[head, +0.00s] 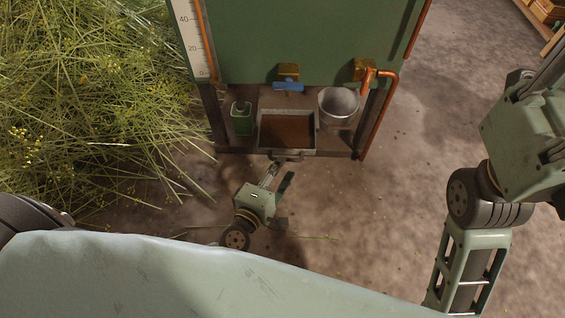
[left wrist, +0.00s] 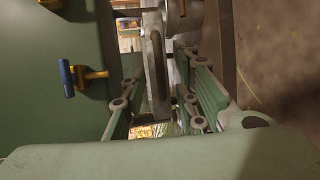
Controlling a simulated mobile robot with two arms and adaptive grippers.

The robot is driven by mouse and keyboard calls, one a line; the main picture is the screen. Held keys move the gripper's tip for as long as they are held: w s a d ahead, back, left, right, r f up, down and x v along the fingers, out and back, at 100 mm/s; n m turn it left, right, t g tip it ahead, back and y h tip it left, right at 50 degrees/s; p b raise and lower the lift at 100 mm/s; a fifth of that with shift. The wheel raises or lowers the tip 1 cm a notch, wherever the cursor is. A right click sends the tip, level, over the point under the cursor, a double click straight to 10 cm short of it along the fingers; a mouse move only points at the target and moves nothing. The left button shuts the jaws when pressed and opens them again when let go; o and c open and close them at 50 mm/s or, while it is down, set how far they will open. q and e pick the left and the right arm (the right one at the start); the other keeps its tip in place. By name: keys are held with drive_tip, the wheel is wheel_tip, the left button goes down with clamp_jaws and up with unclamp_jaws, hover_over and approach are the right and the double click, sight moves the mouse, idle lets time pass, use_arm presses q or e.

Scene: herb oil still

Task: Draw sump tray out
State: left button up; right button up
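The sump tray (head: 316,143) is a grey rectangular pan with brown contents. It sits on the low shelf under the green still, and its handle (head: 289,157) is at the front. My left gripper (head: 279,176) is just in front of the tray, with its fingers pointing at the handle. My right gripper is out of view.
A green can (head: 242,120) stands left of the tray and a metal bucket (head: 338,104) stands right of it. A blue-handled valve (head: 288,86) hangs above. A copper pipe (head: 379,115) runs down the right. Cut herbs (head: 90,90) are heaped at left.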

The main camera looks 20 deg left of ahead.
use_arm(q)
drive_tip(key=v, duration=0.9)
